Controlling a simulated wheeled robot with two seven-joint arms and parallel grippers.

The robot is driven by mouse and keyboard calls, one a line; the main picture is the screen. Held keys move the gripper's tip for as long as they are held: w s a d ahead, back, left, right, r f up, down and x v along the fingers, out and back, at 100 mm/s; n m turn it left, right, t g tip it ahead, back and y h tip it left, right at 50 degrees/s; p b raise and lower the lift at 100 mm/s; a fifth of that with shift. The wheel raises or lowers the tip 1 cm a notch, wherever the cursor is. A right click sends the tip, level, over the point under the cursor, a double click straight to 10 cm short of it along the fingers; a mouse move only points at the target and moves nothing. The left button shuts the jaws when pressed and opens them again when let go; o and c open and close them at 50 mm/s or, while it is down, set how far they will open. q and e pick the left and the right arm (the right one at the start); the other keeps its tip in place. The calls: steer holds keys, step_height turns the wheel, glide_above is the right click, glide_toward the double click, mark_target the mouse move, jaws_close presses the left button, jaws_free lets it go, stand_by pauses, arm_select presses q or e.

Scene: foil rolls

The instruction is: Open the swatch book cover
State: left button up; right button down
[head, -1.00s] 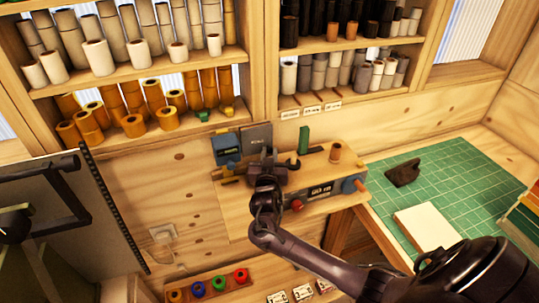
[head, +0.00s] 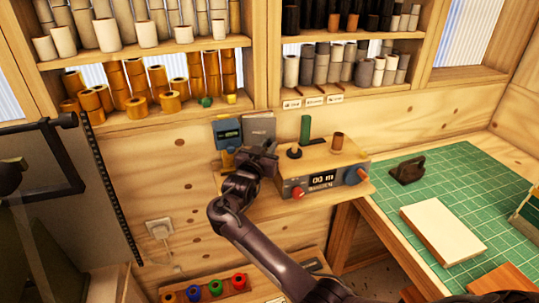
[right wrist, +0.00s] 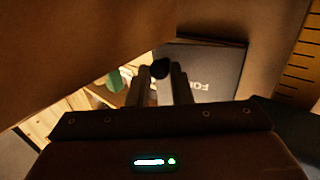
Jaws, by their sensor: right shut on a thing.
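The swatch book is a dark grey flat book (head: 259,127) standing against the wooden wall at the back of the shelf. In the right wrist view its cover (right wrist: 213,72) carries pale lettering, partly hidden. My right gripper (head: 265,157) is just in front of and below the book in the head view. In the right wrist view its two fingers (right wrist: 161,78) are close together on a small dark round knob (right wrist: 160,67) at the book's left edge. How the knob joins the cover cannot be told. My left gripper is not in view.
A wooden box with a display (head: 320,180) and knobs is just right of my gripper. Foil rolls fill the shelves above. A green cutting mat (head: 465,185) lies at the right. Coloured rolls (head: 215,287) sit below.

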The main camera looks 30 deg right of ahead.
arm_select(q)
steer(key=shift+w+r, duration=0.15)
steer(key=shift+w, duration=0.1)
arm_select(e)
steer(key=shift+d+f, duration=0.1)
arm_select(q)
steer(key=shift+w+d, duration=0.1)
arm_select(e)
steer(key=c, duration=1.6)
jaws_free()
steer(key=shift+w, duration=0.1)
